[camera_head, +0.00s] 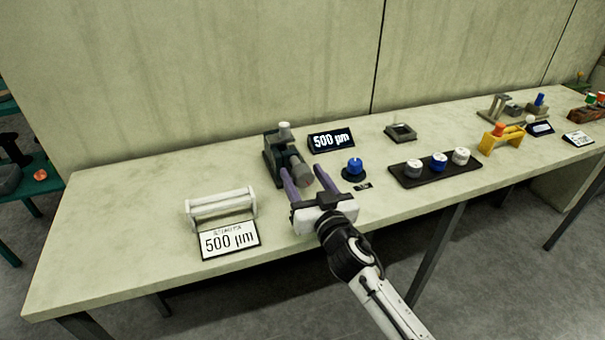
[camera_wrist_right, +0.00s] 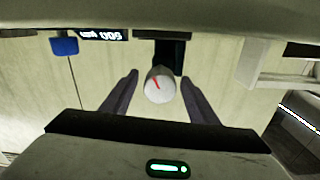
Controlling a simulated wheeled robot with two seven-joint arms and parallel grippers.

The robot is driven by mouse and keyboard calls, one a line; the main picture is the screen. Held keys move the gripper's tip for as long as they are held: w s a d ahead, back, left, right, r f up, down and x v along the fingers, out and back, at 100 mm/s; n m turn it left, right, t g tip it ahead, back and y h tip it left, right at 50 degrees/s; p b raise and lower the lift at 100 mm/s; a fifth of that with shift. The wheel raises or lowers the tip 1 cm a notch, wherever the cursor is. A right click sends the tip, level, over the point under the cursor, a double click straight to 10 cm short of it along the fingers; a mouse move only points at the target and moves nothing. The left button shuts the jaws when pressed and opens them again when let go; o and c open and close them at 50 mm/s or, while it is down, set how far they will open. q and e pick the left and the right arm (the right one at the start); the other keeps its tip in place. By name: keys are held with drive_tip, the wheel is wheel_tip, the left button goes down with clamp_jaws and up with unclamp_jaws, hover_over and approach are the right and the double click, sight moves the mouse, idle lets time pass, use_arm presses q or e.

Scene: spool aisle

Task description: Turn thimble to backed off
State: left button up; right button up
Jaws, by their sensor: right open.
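The thimble (camera_head: 304,176) is a grey cylinder on the front of a dark green device (camera_head: 277,158) with a white knob on top. In the right wrist view the thimble (camera_wrist_right: 159,85) shows end-on as a light round face with a red line. My right gripper (camera_head: 306,172) is open, its two purple fingers to either side of the thimble. In the right wrist view the fingers (camera_wrist_right: 160,90) stand apart from it, with a gap on each side. A display (camera_head: 331,140) behind reads 500 µm. My left gripper is not in view.
A sign (camera_head: 229,239) reading 500 µm stands before a white roller frame (camera_head: 221,205) at left. A blue knob (camera_head: 355,166) is close right of the gripper. A black tray (camera_head: 434,168) with three knobs lies further right. The front left tabletop is bare.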

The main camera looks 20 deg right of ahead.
drive_tip(key=shift+w, duration=0.45)
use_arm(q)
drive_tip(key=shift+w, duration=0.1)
use_arm(e)
drive_tip(key=c, duration=1)
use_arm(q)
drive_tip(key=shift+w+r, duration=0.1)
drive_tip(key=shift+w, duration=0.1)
use_arm(e)
drive_tip(key=shift+c, duration=0.2)
